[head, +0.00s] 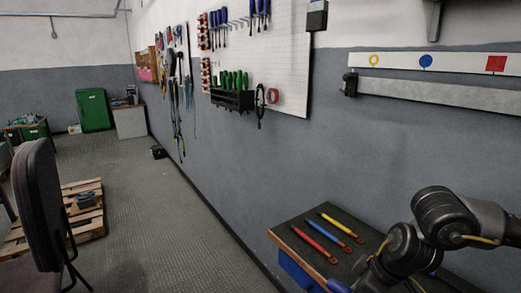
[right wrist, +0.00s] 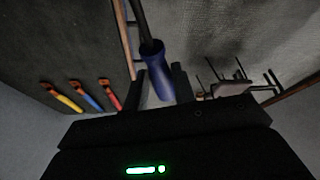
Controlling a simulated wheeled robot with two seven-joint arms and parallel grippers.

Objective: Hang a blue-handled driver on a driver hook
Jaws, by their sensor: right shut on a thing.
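My right gripper (right wrist: 157,86) is shut on a blue-handled driver (right wrist: 158,72) in the right wrist view. The handle sits between the two fingers, and the dark shaft runs up out of the top of that view. In the head view my right arm comes in at the lower right over the bench; its gripper is not clearly visible. Other blue-handled drivers (head: 262,8) hang in a row on the white pegboard (head: 285,55). No separate empty driver hook can be made out. My left gripper is not in view.
A dark-topped bench (head: 290,225) against the wall bears a red tool (head: 313,244), a blue tool (head: 333,237) and a yellow tool (head: 342,228). A rail with coloured shapes (head: 440,62) is on the wall.

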